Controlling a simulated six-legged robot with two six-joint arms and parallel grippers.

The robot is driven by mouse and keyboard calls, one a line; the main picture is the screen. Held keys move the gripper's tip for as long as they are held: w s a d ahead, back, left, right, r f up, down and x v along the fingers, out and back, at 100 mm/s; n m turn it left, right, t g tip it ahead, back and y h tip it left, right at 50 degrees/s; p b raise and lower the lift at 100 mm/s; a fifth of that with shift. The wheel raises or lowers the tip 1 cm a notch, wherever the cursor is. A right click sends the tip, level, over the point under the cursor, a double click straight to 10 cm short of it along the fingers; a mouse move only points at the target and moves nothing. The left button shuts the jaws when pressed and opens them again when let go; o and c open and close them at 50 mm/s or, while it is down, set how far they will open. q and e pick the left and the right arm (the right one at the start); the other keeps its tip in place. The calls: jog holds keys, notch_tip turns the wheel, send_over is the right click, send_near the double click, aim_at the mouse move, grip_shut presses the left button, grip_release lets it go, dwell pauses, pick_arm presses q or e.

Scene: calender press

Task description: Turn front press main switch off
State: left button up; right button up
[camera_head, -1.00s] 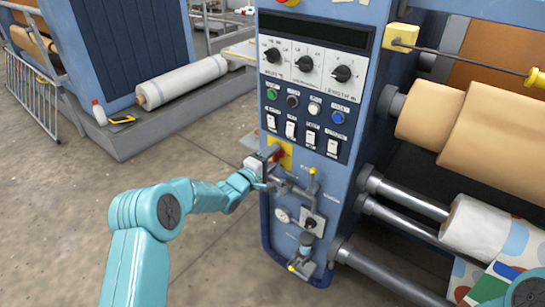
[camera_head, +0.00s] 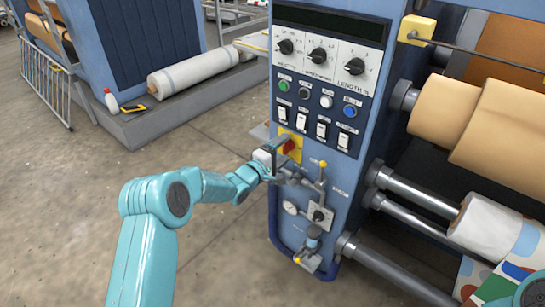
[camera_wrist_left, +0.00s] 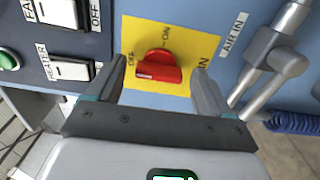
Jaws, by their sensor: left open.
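The main switch is a red rotary knob (camera_wrist_left: 158,67) on a yellow plate (camera_wrist_left: 188,38) on the blue front panel. Labels OFF and ON show on the plate in the wrist view; the knob's handle lies roughly crosswise there. Which label it points to is hard to tell. In the head view the red knob (camera_head: 291,146) shows just past my left gripper (camera_head: 278,161). In the wrist view my left gripper (camera_wrist_left: 159,78) is open, with one finger on each side of the knob and visible gaps to it. My right gripper is not in view.
White rocker switches (camera_head: 323,130) and dials (camera_head: 318,55) sit above on the panel. An air valve with pipes (camera_head: 318,190) is close to the right of my gripper. Rollers (camera_head: 485,220) stand farther right.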

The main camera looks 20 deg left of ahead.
pick_arm(q)
jog(key=p+v, duration=0.2)
jog(key=v, duration=1.4)
jog(key=s+d+f+m+g, duration=0.1)
jog(key=s+d+f+g, duration=0.7)
jog(key=d+f, duration=0.6)
jog(key=s+f+m+g+y, duration=0.1)
jog(key=s+f+m+g, duration=0.35)
jog(key=s, duration=0.65)
jog(key=s+f+m+g+y, duration=0.1)
jog(key=s+f+m+g, duration=0.4)
jog(key=s, duration=0.7)
notch_tip(320, 180, up, 23)
jog(key=m+p, duration=0.1)
jog(key=p, duration=2.1)
jog(key=shift+w+d+m+t+p, duration=0.3)
jog(key=shift+w+d+m+t, duration=0.05)
jog(key=shift+d+t, duration=0.1)
jog(key=shift+f, duration=0.15)
